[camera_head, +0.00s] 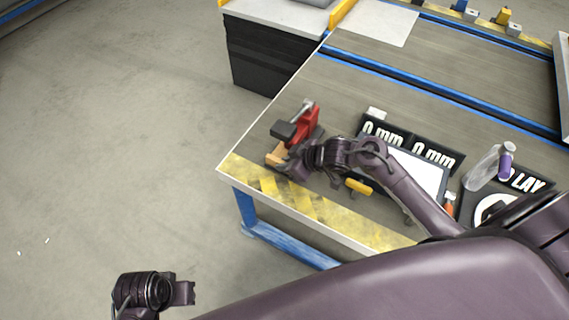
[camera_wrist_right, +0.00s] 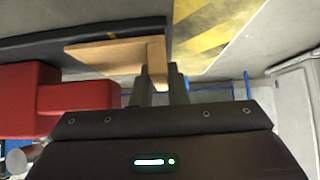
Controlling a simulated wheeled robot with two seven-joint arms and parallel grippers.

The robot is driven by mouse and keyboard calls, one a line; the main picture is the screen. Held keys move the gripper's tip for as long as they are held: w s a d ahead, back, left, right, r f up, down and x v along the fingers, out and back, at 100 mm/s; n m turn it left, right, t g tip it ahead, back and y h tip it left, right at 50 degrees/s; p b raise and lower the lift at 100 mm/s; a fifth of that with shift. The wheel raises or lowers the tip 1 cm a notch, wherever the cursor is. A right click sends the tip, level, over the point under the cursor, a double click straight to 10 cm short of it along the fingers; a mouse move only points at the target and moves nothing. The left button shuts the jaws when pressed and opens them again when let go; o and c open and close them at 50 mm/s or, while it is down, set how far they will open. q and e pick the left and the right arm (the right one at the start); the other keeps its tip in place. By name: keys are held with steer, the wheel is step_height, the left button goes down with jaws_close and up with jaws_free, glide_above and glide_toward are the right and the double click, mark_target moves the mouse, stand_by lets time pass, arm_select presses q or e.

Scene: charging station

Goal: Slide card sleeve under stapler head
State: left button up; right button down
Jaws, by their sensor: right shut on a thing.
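The card sleeve (camera_head: 275,157) is a tan piece near the table's left corner. It also shows in the right wrist view (camera_wrist_right: 105,56) as a flat panel with an upright edge. My right gripper (camera_head: 290,166) is shut on that edge; its fingers show in the wrist view (camera_wrist_right: 162,88). The red stapler (camera_head: 309,124) stands just behind the sleeve, its dark head (camera_head: 284,131) above and close to it. I cannot tell whether the sleeve is under the head. The stapler's red body (camera_wrist_right: 75,97) is left in the wrist view. My left gripper (camera_head: 184,292) is off the table at lower left.
The table's front edge has yellow-black stripes (camera_head: 325,212). A yellow-handled tool (camera_head: 358,187), a white panel (camera_head: 418,172), black "0 mm" mats (camera_head: 437,154) and a clear bottle (camera_head: 482,168) lie to the right. Table space behind the stapler is clear.

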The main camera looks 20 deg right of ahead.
steer(key=shift+w+d+f, duration=0.1)
steer(key=shift+w+d, duration=0.2)
steer(key=shift+d, duration=0.1)
steer(key=c, duration=1.3)
jaws_free()
steer(key=shift+c, duration=0.2)
steer(key=p+v, duration=0.2)
steer(key=v, duration=0.6)
steer(key=shift+f, duration=0.1)
